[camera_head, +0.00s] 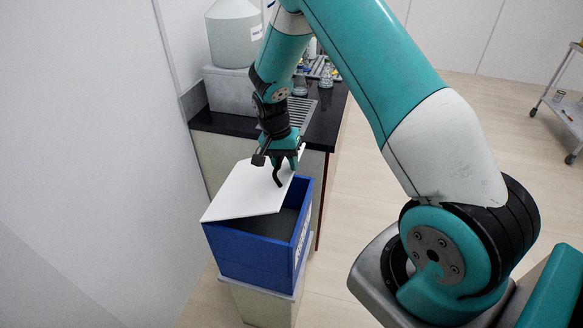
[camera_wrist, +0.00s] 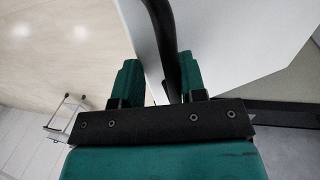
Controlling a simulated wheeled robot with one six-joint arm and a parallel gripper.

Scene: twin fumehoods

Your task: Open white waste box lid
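The blue waste box (camera_head: 252,252) stands low in the head view, its dark inside partly showing. Its white lid (camera_head: 240,195) sits askew and tilted over the box, leaving the front right uncovered. A black curved handle (camera_head: 278,177) shows at the lid's right part, just below my gripper (camera_head: 285,160). In the wrist view, the handle (camera_wrist: 167,45) passes between the two green fingers of my gripper (camera_wrist: 160,70), close to the right finger. A gap shows between the handle and the left finger, so the fingers look apart. The white lid (camera_wrist: 230,45) fills the upper right there.
The box stands on a pale pedestal (camera_head: 262,303) beside a dark counter (camera_head: 325,125) holding glassware and a large white container (camera_head: 233,35). A wall closes the left side. A trolley (camera_head: 562,105) stands far right. The floor between is clear.

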